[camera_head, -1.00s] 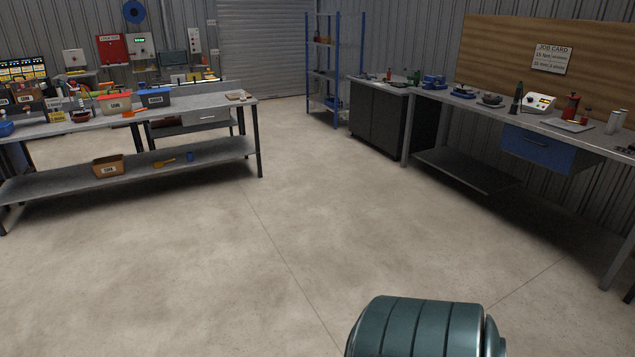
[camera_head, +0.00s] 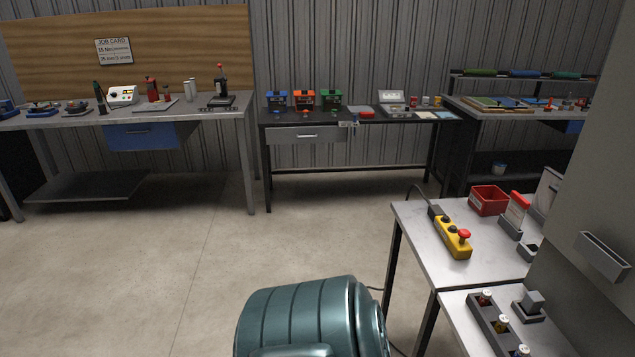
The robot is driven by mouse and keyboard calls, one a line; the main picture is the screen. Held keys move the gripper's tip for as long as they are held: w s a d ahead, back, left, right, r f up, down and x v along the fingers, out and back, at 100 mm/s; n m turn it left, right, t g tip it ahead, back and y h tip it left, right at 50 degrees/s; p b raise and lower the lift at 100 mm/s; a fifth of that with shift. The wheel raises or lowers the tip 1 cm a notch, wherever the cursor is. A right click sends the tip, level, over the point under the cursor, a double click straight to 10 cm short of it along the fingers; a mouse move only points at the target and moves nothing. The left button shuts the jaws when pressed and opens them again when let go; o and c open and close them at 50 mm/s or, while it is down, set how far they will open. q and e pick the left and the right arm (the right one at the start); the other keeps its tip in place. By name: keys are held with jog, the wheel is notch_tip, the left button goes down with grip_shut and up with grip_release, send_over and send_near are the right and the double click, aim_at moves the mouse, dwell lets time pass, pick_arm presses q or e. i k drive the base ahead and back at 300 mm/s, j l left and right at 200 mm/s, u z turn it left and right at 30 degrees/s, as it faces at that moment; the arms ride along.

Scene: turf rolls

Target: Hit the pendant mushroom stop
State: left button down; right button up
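A yellow pendant control box (camera_head: 452,238) lies on the near light-topped table at the right. Its red mushroom stop (camera_head: 464,235) sits at its near right end and faces up. Dark buttons show along the rest of the box, and a dark cable leaves its far end. No gripper shows in the head view. A teal rounded motor-like body with ribs (camera_head: 305,318) fills the bottom middle; I cannot tell whether it is part of me.
A grey cabinet (camera_head: 600,190) stands close at the right. Open floor (camera_head: 200,250) lies to the left.

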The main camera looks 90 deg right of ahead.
aim_at(463, 234)
jog(key=z, duration=3.65)
